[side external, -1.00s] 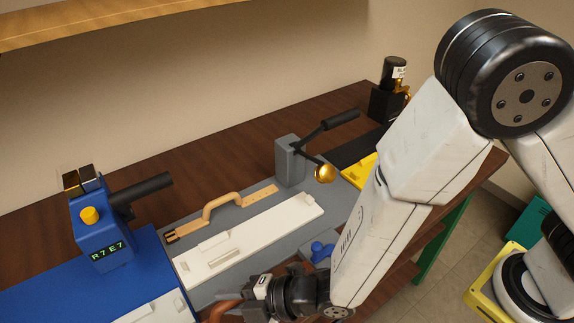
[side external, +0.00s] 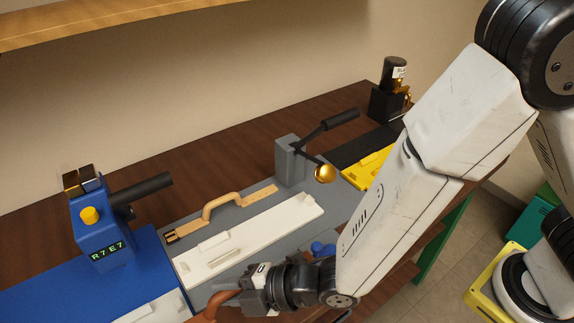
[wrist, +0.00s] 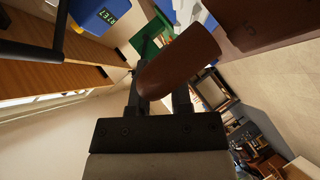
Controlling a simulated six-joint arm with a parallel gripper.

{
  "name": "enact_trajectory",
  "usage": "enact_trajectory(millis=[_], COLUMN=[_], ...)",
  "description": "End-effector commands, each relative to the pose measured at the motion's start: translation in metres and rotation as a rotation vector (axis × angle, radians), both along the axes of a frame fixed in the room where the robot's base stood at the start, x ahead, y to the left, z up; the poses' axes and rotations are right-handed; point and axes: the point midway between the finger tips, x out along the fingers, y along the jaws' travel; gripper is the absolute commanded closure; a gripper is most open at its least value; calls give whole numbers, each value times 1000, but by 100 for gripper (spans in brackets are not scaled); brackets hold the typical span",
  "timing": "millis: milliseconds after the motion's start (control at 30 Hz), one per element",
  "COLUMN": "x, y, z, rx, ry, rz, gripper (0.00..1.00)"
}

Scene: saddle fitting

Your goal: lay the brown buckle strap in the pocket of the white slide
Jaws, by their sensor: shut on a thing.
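My gripper (side external: 236,294) is shut on the brown buckle strap (side external: 209,307), near the bottom edge of the side view. The strap's lower part runs out of that picture.
A tan strap with a raised loop (side external: 227,201) lies behind the slide. A grey post with a black lever and brass ball (side external: 325,173) stands beyond the slide's right end. A blue press (side external: 103,235) with a display stands left. A yellow block (side external: 368,168) is at right.

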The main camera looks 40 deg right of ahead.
Motion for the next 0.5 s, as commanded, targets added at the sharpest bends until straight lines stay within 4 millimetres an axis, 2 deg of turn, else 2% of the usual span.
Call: enact_trajectory(millis=[267, 500], x=[7, 33], y=[-2, -12], z=[1, 3], rx=[4, 17], ry=[0, 1], rz=[-2, 0], gripper=[100, 100])
